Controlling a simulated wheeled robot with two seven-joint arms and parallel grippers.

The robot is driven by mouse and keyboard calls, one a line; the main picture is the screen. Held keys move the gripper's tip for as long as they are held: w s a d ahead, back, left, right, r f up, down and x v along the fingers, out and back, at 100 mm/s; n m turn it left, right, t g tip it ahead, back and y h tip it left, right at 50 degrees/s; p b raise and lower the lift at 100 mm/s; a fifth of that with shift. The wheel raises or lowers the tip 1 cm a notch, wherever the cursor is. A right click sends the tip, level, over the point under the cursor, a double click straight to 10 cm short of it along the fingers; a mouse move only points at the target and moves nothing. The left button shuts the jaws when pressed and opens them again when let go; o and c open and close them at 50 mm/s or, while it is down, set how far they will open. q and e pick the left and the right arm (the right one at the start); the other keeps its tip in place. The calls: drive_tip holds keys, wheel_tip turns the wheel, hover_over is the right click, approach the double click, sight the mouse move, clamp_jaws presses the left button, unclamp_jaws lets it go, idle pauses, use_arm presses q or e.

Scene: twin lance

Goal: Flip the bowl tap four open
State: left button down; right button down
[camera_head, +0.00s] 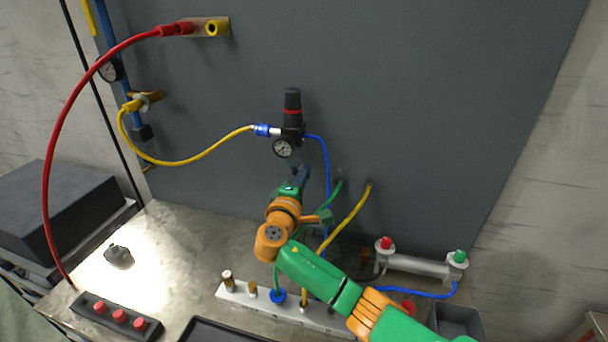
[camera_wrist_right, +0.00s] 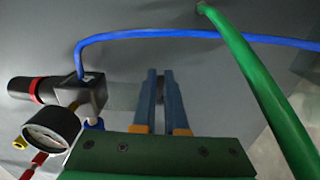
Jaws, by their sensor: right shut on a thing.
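The regulator (camera_head: 292,132) with a black knob, red ring and round gauge (camera_head: 283,148) is mounted on the grey panel. In the right wrist view the regulator (camera_wrist_right: 88,92) lies on its side at the left, with a grey bowl (camera_wrist_right: 122,94) reaching toward my fingers. My right gripper (camera_head: 301,174) is just below the regulator. In the wrist view its two fingers (camera_wrist_right: 161,84) are close together at the end of the bowl, shut on a small part there. That part, the bowl tap, is mostly hidden between the fingers. My left gripper is out of view.
A blue hose (camera_wrist_right: 150,34) and a green hose (camera_wrist_right: 262,85) pass close to my right gripper. A yellow hose (camera_head: 195,158) runs to the regulator's left side. A white manifold (camera_head: 238,292) and a grey cylinder (camera_head: 415,265) stand on the bench below.

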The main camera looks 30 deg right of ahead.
sight(308, 178)
drive_tip(key=shift+d+r+n+t+y+p, duration=0.25)
drive_tip(key=shift+n+t+y+p, duration=0.35)
drive_tip(key=shift+n+t, duration=0.1)
drive_tip(key=shift+w+d+f+n+t+y, duration=0.1)
drive_tip(key=shift+n+t+y, duration=0.45)
drive_tip(key=shift+y, duration=0.25)
drive_tip(key=shift+w+d+f+n+t+y, duration=0.1)
drive_tip(key=shift+d+n+t+y, duration=0.05)
drive_tip(key=shift+n+t+y, duration=0.55)
drive_tip(key=shift+w+d+n+t+y, duration=0.1)
drive_tip(key=shift+n+t+y, duration=0.3)
drive_tip(key=shift+y, duration=0.5)
drive_tip(key=c, duration=1)
unclamp_jaws()
drive_tip(key=shift+o, duration=0.2)
drive_tip(key=b+v, duration=0.1)
drive_tip(key=v, duration=0.5)
drive_tip(key=shift+s+a+f, duration=0.1)
drive_tip(key=shift+f, duration=0.05)
drive_tip(key=shift+s+a, duration=0.15)
drive_tip(key=shift+s, duration=0.2)
